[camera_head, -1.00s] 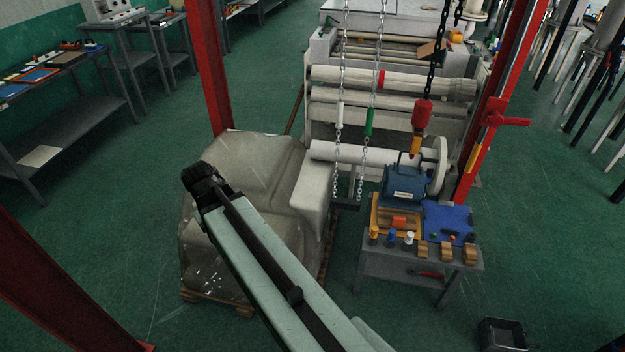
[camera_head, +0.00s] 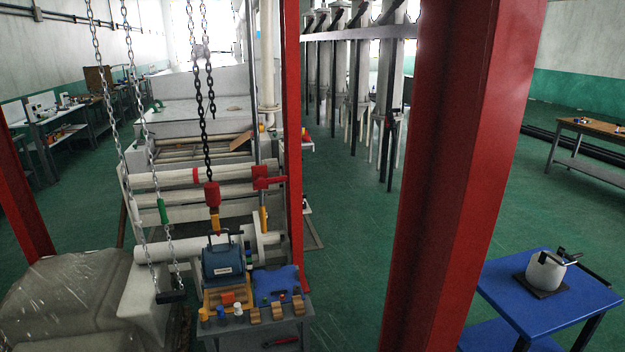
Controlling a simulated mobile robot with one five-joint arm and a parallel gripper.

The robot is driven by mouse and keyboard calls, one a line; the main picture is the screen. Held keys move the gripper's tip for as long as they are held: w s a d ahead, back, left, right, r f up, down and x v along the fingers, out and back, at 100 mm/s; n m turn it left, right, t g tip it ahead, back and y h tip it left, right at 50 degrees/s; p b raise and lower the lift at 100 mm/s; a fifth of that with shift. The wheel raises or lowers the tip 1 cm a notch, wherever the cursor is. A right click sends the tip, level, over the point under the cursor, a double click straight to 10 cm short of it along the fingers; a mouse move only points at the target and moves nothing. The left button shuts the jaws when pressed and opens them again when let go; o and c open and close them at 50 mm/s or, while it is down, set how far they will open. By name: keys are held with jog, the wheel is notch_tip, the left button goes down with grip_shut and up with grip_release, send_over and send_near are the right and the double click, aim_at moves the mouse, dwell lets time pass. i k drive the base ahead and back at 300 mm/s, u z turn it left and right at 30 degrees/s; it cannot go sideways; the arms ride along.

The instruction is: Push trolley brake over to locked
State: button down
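No part is plainly readable as the trolley brake. A blue trolley (camera_head: 550,296) stands at the lower right, carrying a grey rounded vessel (camera_head: 545,272) on a dark plate, with a dark handle on top. A black chain (camera_head: 210,120) hangs with a red block (camera_head: 212,194) and a yellow end piece over a blue machine (camera_head: 223,262). My gripper and arm are not in view.
A thick red post (camera_head: 450,170) stands close in front, left of the blue trolley. A small workbench (camera_head: 250,335) holds the blue machine and coloured parts. A wrapped bulky load (camera_head: 70,300) lies lower left. Green floor (camera_head: 350,250) is clear between the two red posts.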

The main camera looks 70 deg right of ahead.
aim_at(260, 182)
jog(key=z, duration=0.8)
jog(key=i, duration=1.2)
jog(key=u, duration=0.55)
